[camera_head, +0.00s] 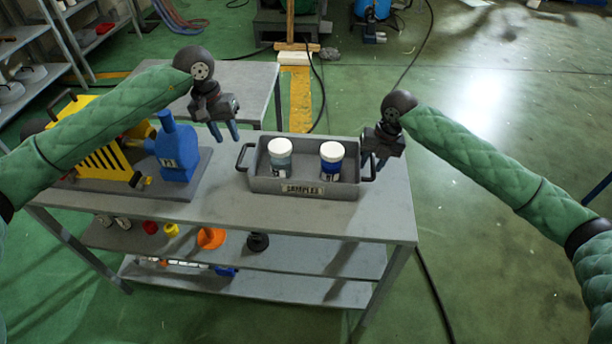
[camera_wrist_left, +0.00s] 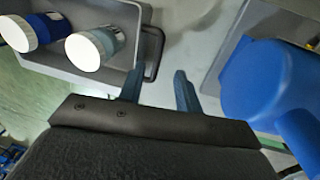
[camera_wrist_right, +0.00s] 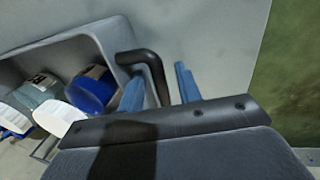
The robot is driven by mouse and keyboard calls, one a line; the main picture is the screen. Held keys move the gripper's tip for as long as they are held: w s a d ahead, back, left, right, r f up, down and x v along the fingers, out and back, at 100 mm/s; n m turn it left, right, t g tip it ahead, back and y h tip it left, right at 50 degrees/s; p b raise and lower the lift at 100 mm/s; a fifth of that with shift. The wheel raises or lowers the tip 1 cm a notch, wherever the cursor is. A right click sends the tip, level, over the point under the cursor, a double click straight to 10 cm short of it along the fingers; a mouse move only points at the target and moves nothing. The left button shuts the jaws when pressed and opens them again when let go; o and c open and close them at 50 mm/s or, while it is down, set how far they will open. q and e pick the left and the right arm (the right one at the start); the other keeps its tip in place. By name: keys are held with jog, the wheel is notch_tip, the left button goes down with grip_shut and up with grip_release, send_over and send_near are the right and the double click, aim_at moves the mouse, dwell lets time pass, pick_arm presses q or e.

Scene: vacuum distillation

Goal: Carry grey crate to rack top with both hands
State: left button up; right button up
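The grey crate (camera_head: 262,187) sits flat on the grey table, labelled "SAMPLES", with two white-lidded jars inside, one grey-blue (camera_head: 280,158) and one blue (camera_head: 331,160). It has a dark handle at each end. My left gripper (camera_head: 224,132) is open and empty, above and left of the left handle (camera_head: 241,157); in the left wrist view this handle (camera_wrist_left: 153,55) shows beyond the fingers, near one finger. My right gripper (camera_head: 373,161) is open at the right handle; in the right wrist view this handle (camera_wrist_right: 155,70) lies between the parted fingers. Contact cannot be told.
A blue item (camera_head: 174,150) and a yellow machine (camera_head: 98,150) stand on a dark plate left of the crate. The table (camera_head: 350,222) has lower shelves with small parts. Another grey table (camera_head: 255,85) stands behind. A shelf rack (camera_head: 55,40) is at far left. Floor at right is clear.

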jog(key=shift+r, duration=0.3)
pick_arm(q)
jog(key=shift+a+r, duration=0.1)
jog(key=shift+r, duration=0.5)
pick_arm(e)
notch_tip(320, 180, up, 11)
jog(key=d, duration=0.2)
jog(key=shift+s+d, duration=0.1)
